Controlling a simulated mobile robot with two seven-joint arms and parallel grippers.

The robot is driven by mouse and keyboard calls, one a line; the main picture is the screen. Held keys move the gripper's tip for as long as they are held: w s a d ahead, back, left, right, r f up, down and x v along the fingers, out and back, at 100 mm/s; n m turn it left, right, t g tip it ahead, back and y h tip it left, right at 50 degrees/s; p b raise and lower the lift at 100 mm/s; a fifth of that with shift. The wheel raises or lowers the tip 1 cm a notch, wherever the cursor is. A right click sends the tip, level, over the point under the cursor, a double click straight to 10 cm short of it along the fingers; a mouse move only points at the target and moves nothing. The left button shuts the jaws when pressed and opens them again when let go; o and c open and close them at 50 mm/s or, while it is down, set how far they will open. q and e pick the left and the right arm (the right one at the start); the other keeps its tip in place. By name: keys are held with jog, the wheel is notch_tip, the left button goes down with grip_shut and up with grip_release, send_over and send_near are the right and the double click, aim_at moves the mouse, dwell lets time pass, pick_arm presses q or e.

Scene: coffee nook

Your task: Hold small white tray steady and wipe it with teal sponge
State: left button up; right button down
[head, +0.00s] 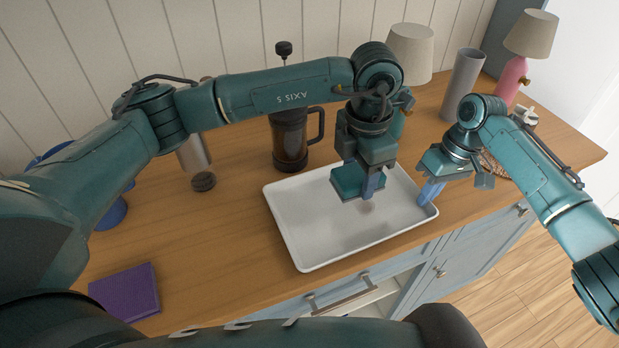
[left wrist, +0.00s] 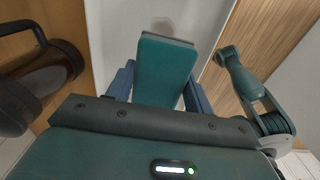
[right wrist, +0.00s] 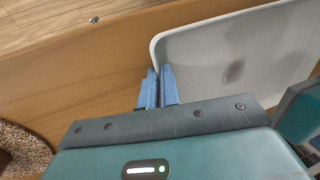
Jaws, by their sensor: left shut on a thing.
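The small white tray (head: 310,225) lies flat on the wooden counter, and its bare inside also shows in the right wrist view (right wrist: 285,45). A brownish smudge (right wrist: 233,72) is on its floor. My left gripper (head: 368,185) is over the right half of the tray, shut on the teal sponge (left wrist: 165,70). The sponge is low over the tray near the smudge; I cannot tell whether it touches. My right gripper (head: 430,192) is at the tray's right edge. Its fingers (right wrist: 160,88) are close together with the tray's rim between them.
A coffee press (head: 290,140) stands behind the tray. A purple block (head: 125,292) lies at the front left. A grey cylinder (head: 463,85), a lamp (head: 530,35) and a woven coaster (head: 490,165) are at the right. The counter left of the tray has free room.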

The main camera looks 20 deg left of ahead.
pick_arm(q)
jog(key=shift+w+d, duration=0.5)
jog(key=shift+d, duration=0.1)
jog(key=shift+f, duration=0.2)
send_over(359, 210)
jog(key=shift+f, duration=2.8)
notch_tip(359, 210, down, 2)
jog(key=shift+w+d, duration=0.85)
jog(key=shift+w, duration=0.05)
jog(key=shift+c, duration=0.3)
jog(key=shift+w+d+f, duration=0.1)
jog(key=shift+w+d, duration=0.3)
jog(key=shift+d, duration=0.05)
jog(key=shift+s+a, duration=1.15)
jog(key=shift+a, duration=0.1)
jog(key=shift+s+a+r, duration=0.1)
jog(key=shift+s+r, duration=0.05)
jog(key=shift+r, duration=4)
pick_arm(e)
jog(key=c, duration=2.1)
grip_release()
jog(key=o, duration=0.5)
